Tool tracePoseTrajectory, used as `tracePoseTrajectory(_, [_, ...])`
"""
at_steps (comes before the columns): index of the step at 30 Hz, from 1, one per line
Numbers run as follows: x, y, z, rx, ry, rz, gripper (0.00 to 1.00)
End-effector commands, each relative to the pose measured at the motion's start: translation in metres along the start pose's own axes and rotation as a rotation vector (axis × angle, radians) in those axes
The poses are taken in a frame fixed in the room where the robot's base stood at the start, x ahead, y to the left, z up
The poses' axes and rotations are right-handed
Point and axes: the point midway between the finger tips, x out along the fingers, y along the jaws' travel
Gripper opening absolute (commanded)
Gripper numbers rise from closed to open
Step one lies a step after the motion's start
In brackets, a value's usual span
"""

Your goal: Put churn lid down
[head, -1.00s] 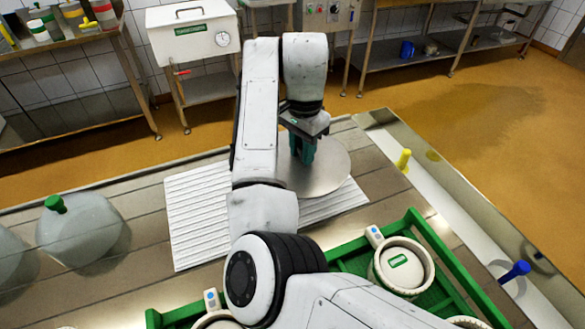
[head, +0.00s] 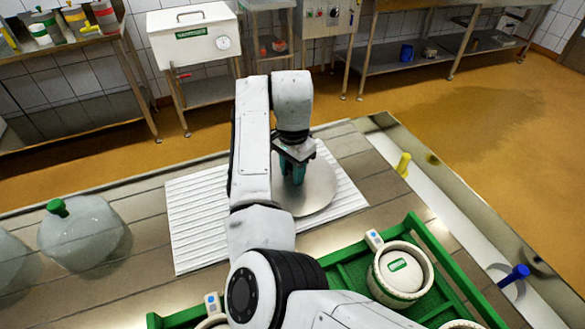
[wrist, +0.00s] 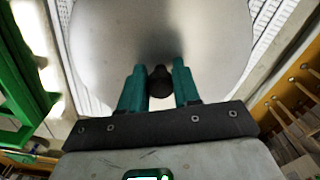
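The churn lid (head: 318,190) is a round, flat, grey metal disc. It is level over the white ribbed mat (head: 200,225) on the steel table, partly hidden by my arm. I cannot tell whether it touches the mat. My gripper (head: 293,178) is above the lid, its teal fingers pointing down. In the wrist view the fingers (wrist: 160,85) are on both sides of the lid's dark knob (wrist: 160,80), shut on it with no clear gap. The lid (wrist: 105,40) fills most of that view.
A green crate (head: 425,240) with white moulds (head: 400,272) stands close at the right front. Clear domes (head: 80,235) with a green knob stand at the left. A yellow peg (head: 403,165) and a blue peg (head: 515,274) are at the right edge. Bare mat shows left of the lid.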

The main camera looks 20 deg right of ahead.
Motion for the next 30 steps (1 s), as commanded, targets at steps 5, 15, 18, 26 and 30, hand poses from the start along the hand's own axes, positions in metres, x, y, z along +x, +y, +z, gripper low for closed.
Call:
tracePoseTrajectory(5, [-0.001,0.000,0.000,0.000,0.000,0.000,0.49])
tracePoseTrajectory(15, [-0.004,0.000,0.000,0.000,0.000,-0.002,0.54])
tracePoseTrajectory(18, [-0.012,-0.001,0.000,0.000,0.001,-0.002,0.54])
tracePoseTrajectory(26, [-0.062,-0.001,-0.001,0.001,0.001,-0.004,0.54])
tracePoseTrajectory(30, [-0.092,-0.001,0.000,0.000,0.000,-0.004,0.54])
